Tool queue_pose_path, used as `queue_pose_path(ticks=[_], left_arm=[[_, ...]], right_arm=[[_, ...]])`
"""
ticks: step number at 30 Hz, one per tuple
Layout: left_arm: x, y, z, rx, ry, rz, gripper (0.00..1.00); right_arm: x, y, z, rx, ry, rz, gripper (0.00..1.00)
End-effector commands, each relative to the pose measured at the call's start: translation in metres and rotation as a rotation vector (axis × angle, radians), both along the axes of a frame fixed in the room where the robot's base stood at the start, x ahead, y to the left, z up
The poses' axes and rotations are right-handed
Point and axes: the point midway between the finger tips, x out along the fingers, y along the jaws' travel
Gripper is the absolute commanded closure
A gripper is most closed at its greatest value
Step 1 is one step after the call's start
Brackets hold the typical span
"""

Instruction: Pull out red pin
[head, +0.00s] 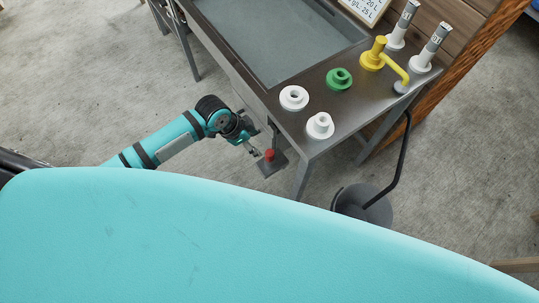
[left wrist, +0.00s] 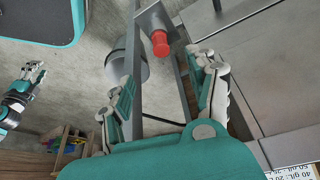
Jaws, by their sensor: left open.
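The red pin (head: 269,155) sits on a small grey bracket (head: 272,167) beside the near table leg, below the tabletop. In the left wrist view the red pin (left wrist: 160,43) shows just beyond and between the fingers. My left gripper (head: 255,149) is right beside the pin in the head view. In the left wrist view, its fingers (left wrist: 166,70) are spread apart with nothing between them. My right gripper (left wrist: 36,73) shows small at the far left of the left wrist view, away from the pin; its jaws are too small to judge.
The metal table (head: 318,146) carries white knobs (head: 294,98), a green knob (head: 339,79) and a yellow tap (head: 373,56).

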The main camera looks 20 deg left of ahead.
Motion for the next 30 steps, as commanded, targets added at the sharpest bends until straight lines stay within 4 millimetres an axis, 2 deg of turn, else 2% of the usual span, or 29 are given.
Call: queue_pose_path(ticks=[3, 9, 17, 25, 30], left_arm=[[0.007, -0.009, -0.025, -0.002, 0.001, 0.002, 0.42], [0.015, -0.019, -0.055, -0.002, -0.001, 0.002, 0.42], [0.020, -0.026, -0.071, -0.002, -0.001, 0.002, 0.42], [0.030, -0.039, -0.103, -0.001, 0.000, 0.003, 0.42], [0.032, -0.041, -0.109, 0.000, -0.003, 0.001, 0.42]], right_arm=[[-0.004, 0.004, -0.002, 0.005, 0.005, 0.001, 0.60], [-0.001, 0.001, -0.005, 0.001, 0.001, 0.002, 0.60], [0.005, -0.007, -0.004, -0.008, -0.007, -0.001, 0.60], [0.006, -0.007, -0.007, -0.008, -0.008, -0.002, 0.60], [0.006, -0.007, -0.008, -0.008, -0.008, -0.002, 0.60]])
